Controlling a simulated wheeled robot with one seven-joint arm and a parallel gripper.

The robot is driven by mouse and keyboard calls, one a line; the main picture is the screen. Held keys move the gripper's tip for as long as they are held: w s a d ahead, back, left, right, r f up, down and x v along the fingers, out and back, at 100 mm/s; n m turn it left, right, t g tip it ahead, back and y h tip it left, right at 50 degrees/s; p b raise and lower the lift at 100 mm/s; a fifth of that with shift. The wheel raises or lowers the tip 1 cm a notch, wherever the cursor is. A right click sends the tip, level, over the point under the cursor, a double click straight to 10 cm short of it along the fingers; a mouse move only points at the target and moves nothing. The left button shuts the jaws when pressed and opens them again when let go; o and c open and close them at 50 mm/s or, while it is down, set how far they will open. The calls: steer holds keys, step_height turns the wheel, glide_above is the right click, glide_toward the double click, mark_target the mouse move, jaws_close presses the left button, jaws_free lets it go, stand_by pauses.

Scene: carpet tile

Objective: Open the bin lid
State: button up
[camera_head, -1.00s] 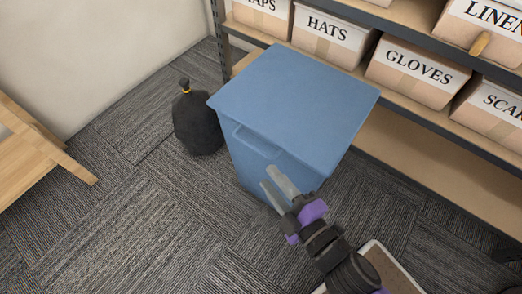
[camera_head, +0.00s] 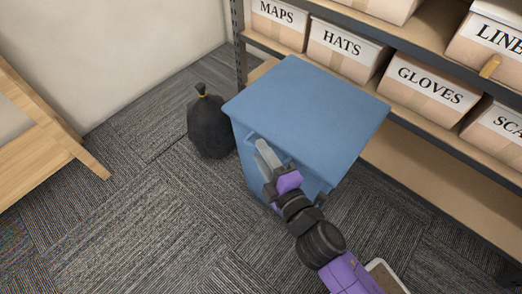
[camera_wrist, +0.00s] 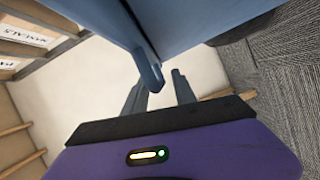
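The blue bin (camera_head: 258,182) stands upright on the carpet. Its flat blue lid (camera_head: 310,105) is closed on top. A blue handle (camera_wrist: 150,70) juts from the front edge, and in the head view my gripper partly covers it. My gripper (camera_head: 265,157) is at the front of the bin, just below the lid's front edge. In the wrist view its two grey fingers (camera_wrist: 160,90) are apart, with the handle's end showing between or just beyond them. I cannot tell whether they touch it.
A black tied bag (camera_head: 209,125) stands left of the bin. A shelf rack (camera_head: 410,125) with labelled boxes is close behind and to the right. A wooden frame (camera_head: 45,130) is at the far left. Carpet in front is clear.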

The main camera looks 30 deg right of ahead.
steer(key=shift+w, duration=0.5)
jaws_close()
steer(key=shift+f, duration=0.1)
stand_by(1.1)
